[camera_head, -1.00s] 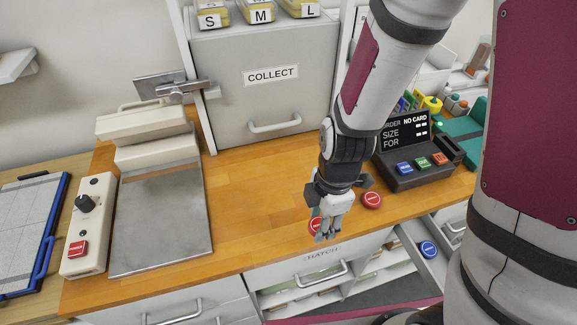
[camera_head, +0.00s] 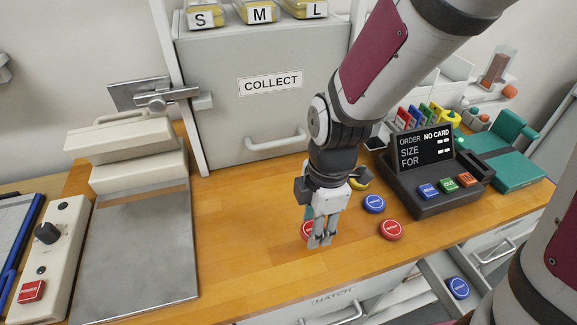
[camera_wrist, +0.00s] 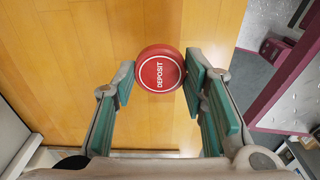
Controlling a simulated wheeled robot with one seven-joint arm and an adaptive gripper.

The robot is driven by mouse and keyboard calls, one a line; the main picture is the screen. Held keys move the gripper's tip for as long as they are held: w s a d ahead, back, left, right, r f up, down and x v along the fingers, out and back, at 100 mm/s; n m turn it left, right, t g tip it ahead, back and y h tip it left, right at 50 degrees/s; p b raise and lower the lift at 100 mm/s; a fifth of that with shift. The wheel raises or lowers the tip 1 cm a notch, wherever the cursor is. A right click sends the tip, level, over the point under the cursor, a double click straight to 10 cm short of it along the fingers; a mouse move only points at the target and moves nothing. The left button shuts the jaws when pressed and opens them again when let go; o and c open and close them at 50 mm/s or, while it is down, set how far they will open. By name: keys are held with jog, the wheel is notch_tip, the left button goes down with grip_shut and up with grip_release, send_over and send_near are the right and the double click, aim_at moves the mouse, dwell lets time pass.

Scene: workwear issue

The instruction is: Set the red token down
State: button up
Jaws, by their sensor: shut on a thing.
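A red token (camera_wrist: 160,70) marked DEPOSIT sits between the green pads of my gripper (camera_wrist: 160,88) in the wrist view. The pads are shut on its sides. In the head view, my gripper (camera_head: 318,240) points down over the wooden counter near its front edge, and the held token (camera_head: 305,231) shows partly behind the fingers. I cannot tell whether it touches the counter. A second red token (camera_head: 390,230) lies flat on the counter to the right of my gripper, with a blue token (camera_head: 374,204) behind it.
The order terminal (camera_head: 435,180) stands at the right rear. An open drawer below holds a blue token (camera_head: 458,288). The grey COLLECT cabinet (camera_head: 250,120) stands behind. The wooden counter (camera_head: 235,235) left of my gripper is clear.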

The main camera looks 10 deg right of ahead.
send_over(294, 212)
jog(key=shift+d+f, duration=0.15)
jog(key=shift+f, duration=0.25)
jog(key=shift+f+p, duration=0.3)
jog(key=shift+f, duration=1.45)
jog(key=shift+f, duration=0.15)
jog(key=o, duration=1)
notch_tip(294, 212, up, 11)
jog(key=s+d+r+m+t, duration=0.1)
jog(key=s+d+r+m, duration=0.3)
jog(key=s+m, duration=0.1)
jog(key=s+d+r+m+t, duration=0.2)
jog(key=s+d+r+m, duration=0.2)
jog(key=m, duration=0.4)
jog(key=s+d+r+m+t+h, duration=0.1)
jog(key=s+d+r+m, duration=0.4)
jog(key=s+m, duration=0.2)
jog(key=shift+s+d+r+t, duration=0.1)
jog(key=shift+s+r+t, duration=0.25)
jog(key=shift+s, duration=0.25)
